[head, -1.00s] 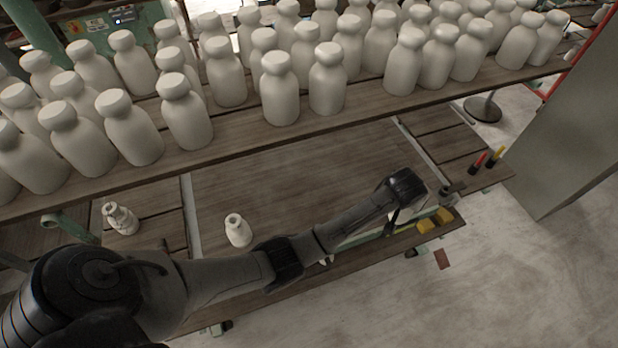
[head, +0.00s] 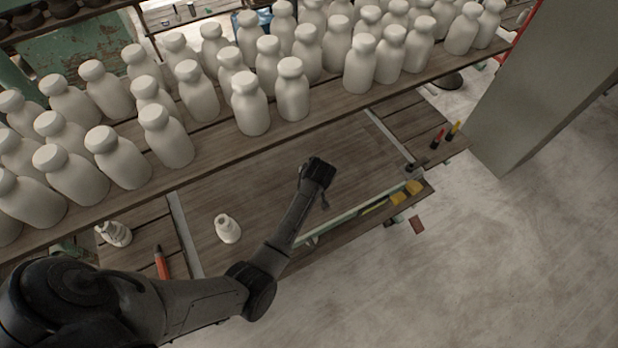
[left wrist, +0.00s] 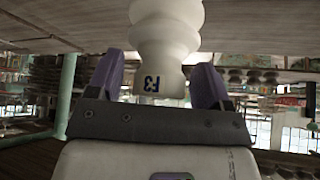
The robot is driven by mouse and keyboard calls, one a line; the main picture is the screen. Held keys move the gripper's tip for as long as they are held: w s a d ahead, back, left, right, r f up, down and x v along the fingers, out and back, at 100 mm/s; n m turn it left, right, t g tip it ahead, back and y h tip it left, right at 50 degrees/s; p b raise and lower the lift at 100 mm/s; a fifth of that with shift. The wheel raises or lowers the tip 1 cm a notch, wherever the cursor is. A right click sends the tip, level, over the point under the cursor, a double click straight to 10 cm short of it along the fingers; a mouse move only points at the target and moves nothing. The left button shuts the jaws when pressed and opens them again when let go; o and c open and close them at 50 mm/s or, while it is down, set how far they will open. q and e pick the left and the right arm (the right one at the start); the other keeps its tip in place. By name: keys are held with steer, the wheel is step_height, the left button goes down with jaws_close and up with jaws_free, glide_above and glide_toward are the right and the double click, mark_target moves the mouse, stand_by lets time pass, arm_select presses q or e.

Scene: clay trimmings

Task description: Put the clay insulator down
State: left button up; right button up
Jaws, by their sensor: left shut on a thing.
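The clay insulator (left wrist: 165,35) is off-white and ribbed, with a dark blue marking on its near end. In the left wrist view it sits between the two purple-grey fingers of my left gripper (left wrist: 157,78), which is shut on it. Its far end runs out of the top of that view, so I cannot tell whether it touches a surface. In the head view my left arm reaches over the lower wooden table (head: 260,180); the fingers and held insulator are hidden under the wrist. My right gripper is not in view.
A small white insulator (head: 228,228) stands on the table, and another ribbed one (head: 115,233) is farther left. A raised plank (head: 215,150) crowded with white bottle-shaped pieces crosses behind. Yellow blocks (head: 413,187) lie at the right edge. Bare table surrounds my wrist.

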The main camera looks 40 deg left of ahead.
arm_select(q)
steer(key=shift+w+f, duration=0.1)
steer(key=shift+f, duration=1.85)
steer(key=shift+f, duration=0.2)
steer(key=o, duration=1.7)
steer(key=shift+d+r+p, duration=0.1)
steer(key=shift+r+p, duration=0.3)
steer(key=shift+r, duration=0.15)
steer(key=p+v, duration=1.1)
steer(key=p, duration=0.1)
